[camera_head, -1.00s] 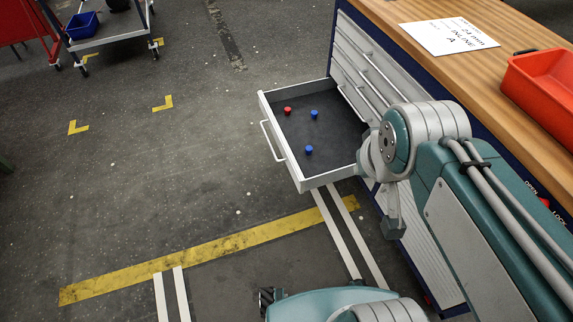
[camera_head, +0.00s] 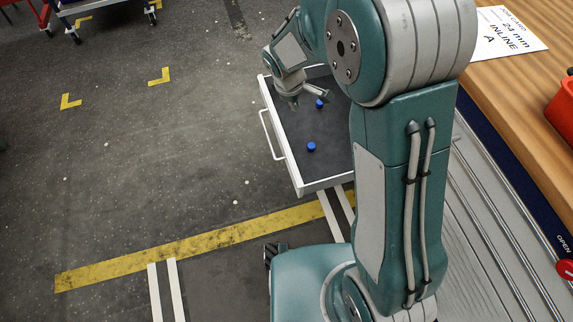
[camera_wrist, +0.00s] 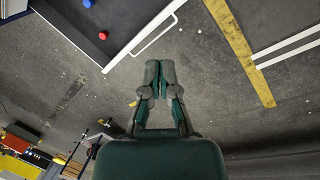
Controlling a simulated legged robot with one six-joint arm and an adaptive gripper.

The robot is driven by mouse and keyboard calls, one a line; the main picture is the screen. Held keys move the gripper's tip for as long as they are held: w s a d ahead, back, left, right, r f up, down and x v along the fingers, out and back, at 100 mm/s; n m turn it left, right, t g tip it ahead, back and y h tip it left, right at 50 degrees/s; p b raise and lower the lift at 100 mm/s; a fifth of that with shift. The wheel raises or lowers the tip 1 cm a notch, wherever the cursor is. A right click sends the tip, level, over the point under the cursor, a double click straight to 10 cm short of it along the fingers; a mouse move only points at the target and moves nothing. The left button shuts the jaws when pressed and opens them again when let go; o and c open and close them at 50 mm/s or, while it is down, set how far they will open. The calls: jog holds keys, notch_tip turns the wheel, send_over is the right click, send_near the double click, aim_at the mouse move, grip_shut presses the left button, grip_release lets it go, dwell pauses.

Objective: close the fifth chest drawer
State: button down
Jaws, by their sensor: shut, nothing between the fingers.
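An open chest drawer (camera_head: 318,181) with a white frame and dark floor stands pulled out to the left in the head view. Its white handle (camera_head: 270,134) runs along the front. Two blue pieces (camera_head: 311,147) show inside. In the wrist view the drawer's corner and handle (camera_wrist: 154,36) are at the top, with a red piece (camera_wrist: 102,35) and a blue piece (camera_wrist: 87,3) inside. My gripper (camera_head: 294,101) appears over the drawer's far front corner. In the wrist view my gripper (camera_wrist: 160,68) is shut and empty, its tips apart from the handle in the picture.
My arm covers the drawer's inner end and part of the chest front (camera_head: 490,215). A wooden bench top (camera_head: 500,90) with a paper sign (camera_head: 508,32) and a red bin (camera_head: 563,115) lies at right. Open grey floor with yellow markings (camera_head: 190,246) is at left.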

jog(key=s+a+f+n+g, duration=0.1)
jog(key=a+f+n, duration=0.3)
jog(key=f, duration=0.9)
jog(key=a+f+n, duration=0.4)
jog(key=f, duration=0.9)
jog(key=w+d+f, duration=0.1)
jog(key=d+f, duration=0.5)
jog(key=f, duration=0.3)
jog(key=shift+w+f+h, duration=0.3)
jog(key=shift+f+h, duration=0.05)
jog(key=shift+h, duration=0.05)
